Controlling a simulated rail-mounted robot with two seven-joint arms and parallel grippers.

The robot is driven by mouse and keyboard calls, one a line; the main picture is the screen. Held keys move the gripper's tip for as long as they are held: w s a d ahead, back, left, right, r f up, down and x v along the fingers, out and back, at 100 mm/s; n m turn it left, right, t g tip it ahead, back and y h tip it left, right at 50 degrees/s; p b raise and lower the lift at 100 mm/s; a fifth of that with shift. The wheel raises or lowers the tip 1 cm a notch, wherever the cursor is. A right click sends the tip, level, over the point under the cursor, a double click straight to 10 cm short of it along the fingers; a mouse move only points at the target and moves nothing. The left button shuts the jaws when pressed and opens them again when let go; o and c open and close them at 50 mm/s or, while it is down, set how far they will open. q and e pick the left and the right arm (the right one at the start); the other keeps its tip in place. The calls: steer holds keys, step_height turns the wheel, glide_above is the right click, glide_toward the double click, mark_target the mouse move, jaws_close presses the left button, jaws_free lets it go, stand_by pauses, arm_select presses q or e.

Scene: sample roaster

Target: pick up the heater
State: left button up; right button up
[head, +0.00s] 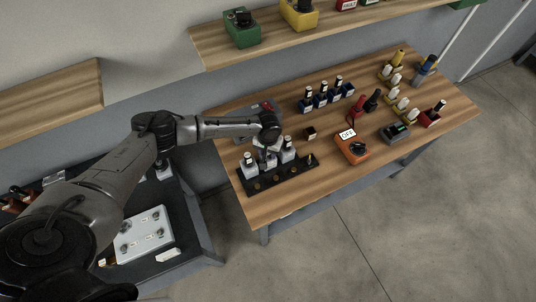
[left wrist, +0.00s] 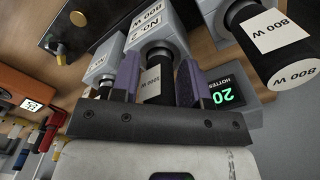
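The heaters are grey blocks with black handles and white labels, standing in a black rack (head: 280,181) at the table's left front. My left gripper (head: 266,153) is over the rack and hides much of the middle heater. In the left wrist view, the purple-padded fingers of my left gripper (left wrist: 157,85) stand on either side of the black handle of a heater (left wrist: 155,30) marked NO 2 and 800 W. I cannot tell whether the pads press on the handle. Other heaters stand at the left (head: 249,165) and right (head: 288,150) of the rack. My right gripper is not in view.
A controller with a green "20" display (left wrist: 222,95) is close beside the fingers. The table's front edge is clear.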

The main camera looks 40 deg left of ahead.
arm_select(q)
jaws_close()
steer(key=shift+r, duration=0.1)
